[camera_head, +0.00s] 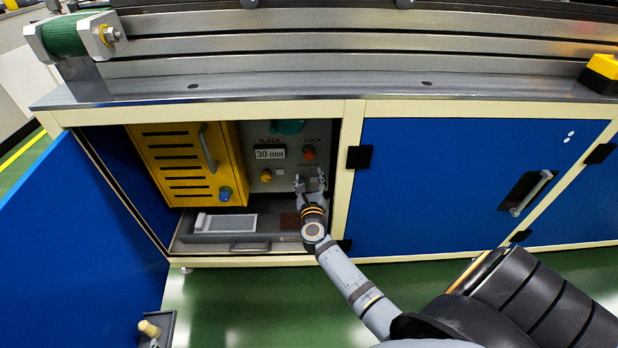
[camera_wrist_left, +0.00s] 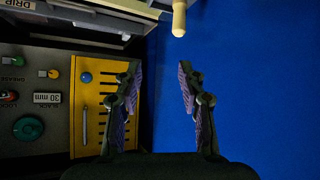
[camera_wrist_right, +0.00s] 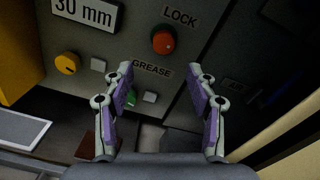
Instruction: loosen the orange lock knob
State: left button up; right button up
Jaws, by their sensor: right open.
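The orange-red lock knob (camera_head: 308,153) is on the grey panel inside the open cabinet, by the LOCK label. In the right wrist view the knob (camera_wrist_right: 163,41) sits ahead of the fingertips, apart from them. My right gripper (camera_head: 311,183) is in front of the panel, a little below the knob. In its wrist view the right gripper (camera_wrist_right: 160,75) is open, with nothing between its fingers. My left gripper (camera_wrist_left: 160,72) is open and empty in its wrist view, facing a blue surface. In that view the knob (camera_wrist_left: 9,97) shows at the left edge.
The panel also carries a 30 mm display (camera_wrist_right: 85,13), a yellow knob (camera_wrist_right: 67,63), a green handwheel (camera_head: 288,127) and a green GREASE button (camera_wrist_right: 130,97). A yellow slotted cover (camera_head: 172,165) stands left of the panel. A drawer (camera_head: 225,240) lies below. The blue door (camera_head: 85,240) is open.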

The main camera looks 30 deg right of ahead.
aim_at(309, 157)
pick_arm(q)
jog(key=w+r+t+b, duration=0.1)
jog(key=w+r+t, duration=0.25)
jog(key=r, duration=0.45)
jog(key=w+r+t+b, duration=0.1)
jog(key=w+r+t, duration=0.3)
jog(key=r, duration=0.5)
pick_arm(e)
jog(key=shift+m+h, duration=0.3)
jog(key=shift+m, duration=0.5)
jog(key=x, duration=0.7)
jog(key=shift+s+r, duration=0.1)
jog(key=shift+s, duration=0.05)
jog(key=b+x, duration=0.1)
jog(key=x, duration=0.2)
jog(key=shift+w+d, duration=0.25)
jog(key=shift+w, duration=0.2)
pick_arm(q)
jog(key=s+r+m+t, duration=0.1)
jog(key=s+r+t, duration=0.2)
jog(key=r+t, duration=0.4)
notch_tip(309, 157, up, 7)
jog(key=shift+a+f+h, duration=0.15)
jog(key=shift+a+h, duration=0.05)
jog(key=shift+h, duration=0.1)
pick_arm(e)
jog(key=shift+c, duration=0.2)
